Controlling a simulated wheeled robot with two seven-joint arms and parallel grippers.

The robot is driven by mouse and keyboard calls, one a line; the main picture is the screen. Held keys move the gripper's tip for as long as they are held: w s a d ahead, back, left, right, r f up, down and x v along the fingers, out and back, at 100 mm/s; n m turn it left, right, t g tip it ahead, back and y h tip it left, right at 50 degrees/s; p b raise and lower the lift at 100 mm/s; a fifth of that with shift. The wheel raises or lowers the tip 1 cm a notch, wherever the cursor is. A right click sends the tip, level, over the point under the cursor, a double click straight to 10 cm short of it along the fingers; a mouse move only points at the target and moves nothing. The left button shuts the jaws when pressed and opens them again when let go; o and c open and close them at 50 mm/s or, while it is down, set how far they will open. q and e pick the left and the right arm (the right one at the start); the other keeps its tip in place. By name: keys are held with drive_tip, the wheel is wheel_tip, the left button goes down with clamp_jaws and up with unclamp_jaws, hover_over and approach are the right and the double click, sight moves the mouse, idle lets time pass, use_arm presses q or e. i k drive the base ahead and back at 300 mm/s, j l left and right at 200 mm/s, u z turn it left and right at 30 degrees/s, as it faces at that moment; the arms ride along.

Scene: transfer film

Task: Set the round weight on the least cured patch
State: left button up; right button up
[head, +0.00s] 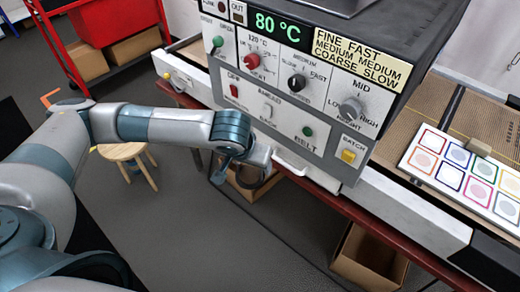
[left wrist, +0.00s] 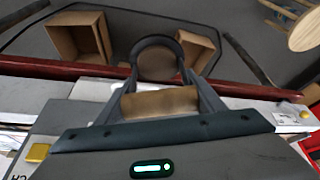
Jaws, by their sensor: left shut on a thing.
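My left gripper (head: 245,175) hangs in front of the machine's lower front in the head view. The white card (head: 415,172) with several coloured square frames around round patches lies on the belt at the right, well apart from the gripper. Which patch is least cured I cannot tell. My right gripper is out of view.
The grey machine (head: 215,75) with knobs and an 80 °C display stands between gripper and card. Cardboard boxes (head: 365,262), a stool (head: 122,151) and a red cart (head: 60,60) stand on the floor.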

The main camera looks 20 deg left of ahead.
sight(450, 176)
drive_tip(key=l+u, duration=0.1)
drive_tip(key=l, duration=0.55)
drive_tip(key=l+u, duration=0.1)
drive_tip(key=l, duration=0.5)
drive_tip(key=k+l, duration=0.15)
drive_tip(key=l, duration=0.5)
drive_tip(key=l+u, duration=0.15)
drive_tip(key=l, duration=0.5)
drive_tip(key=k+l+u, duration=0.1)
drive_tip(key=l, duration=0.5)
